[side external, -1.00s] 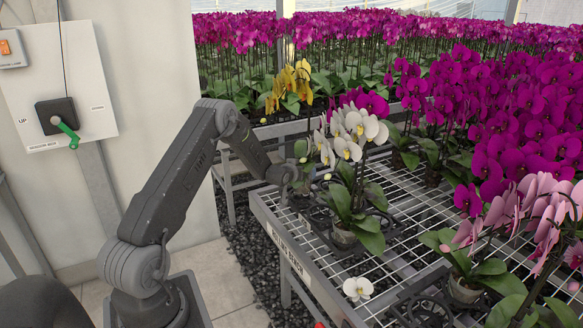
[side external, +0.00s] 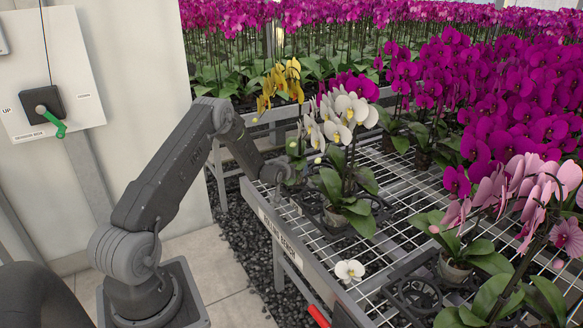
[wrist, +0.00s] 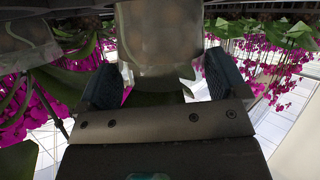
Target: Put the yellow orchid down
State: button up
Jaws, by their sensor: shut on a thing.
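The yellow orchid's blooms (side external: 280,82) show above my gripper (side external: 282,172) in the side view. Its lower part is mostly hidden behind the white orchid (side external: 345,112) and my gripper. In the wrist view my gripper (wrist: 163,82) is shut on a translucent pot (wrist: 158,40), with a dark pad at each side. My gripper is at the bench's (side external: 285,232) far left corner, left of the white orchid's pot (side external: 350,224). I cannot tell whether the held pot touches the bench.
Another pot (wrist: 28,40) is close beside the held one in the wrist view. Black holders (side external: 415,293) sit on the wire bench top. A loose white bloom (side external: 349,271) lies at the front edge. A pink orchid (side external: 525,185) stands at right; dense purple orchids (side external: 450,85) fill the back.

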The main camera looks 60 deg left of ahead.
jog(key=shift+r, duration=0.1)
notch_tip(320, 180, up, 16)
jog(key=s+a, duration=0.5)
jog(key=s, duration=0.6)
jog(key=w+d+f, duration=0.1)
jog(key=w+f, duration=0.2)
jog(key=f, duration=0.1)
jog(key=w+d+f, duration=0.2)
jog(key=w+f, duration=0.2)
jog(key=w+d+f, duration=0.2)
jog(key=w+f, duration=0.2)
jog(key=f, duration=0.1)
jog(key=shift+f, duration=2)
